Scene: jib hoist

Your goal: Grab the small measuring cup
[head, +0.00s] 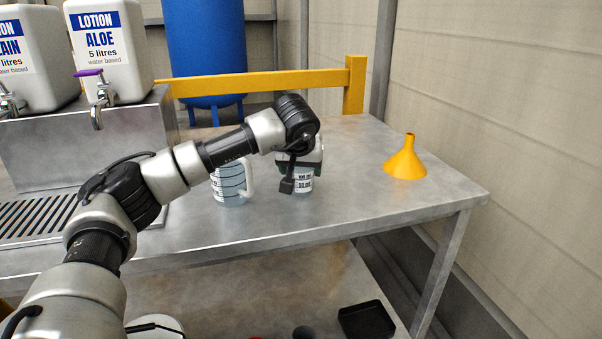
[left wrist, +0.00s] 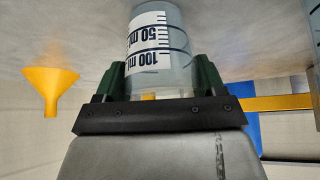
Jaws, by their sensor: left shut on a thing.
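The small measuring cup (head: 303,179) is a clear cup with a white scale label, standing on the metal table. In the left wrist view the small measuring cup (left wrist: 158,45) shows marks of 50 ml and 100 ml, upside down in the picture. My left gripper (head: 298,172) is at the cup, and in the left wrist view its two dark green fingers (left wrist: 158,80) are shut on the cup's sides. The wrist hides the cup's upper part in the head view. My right gripper is not in view.
A larger measuring jug with a handle (head: 231,183) stands just left of the cup. A yellow funnel (head: 405,160) stands to the right on the table (head: 400,204). Lotion canisters with taps (head: 108,50) stand at the left. A yellow rail (head: 265,83) runs behind.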

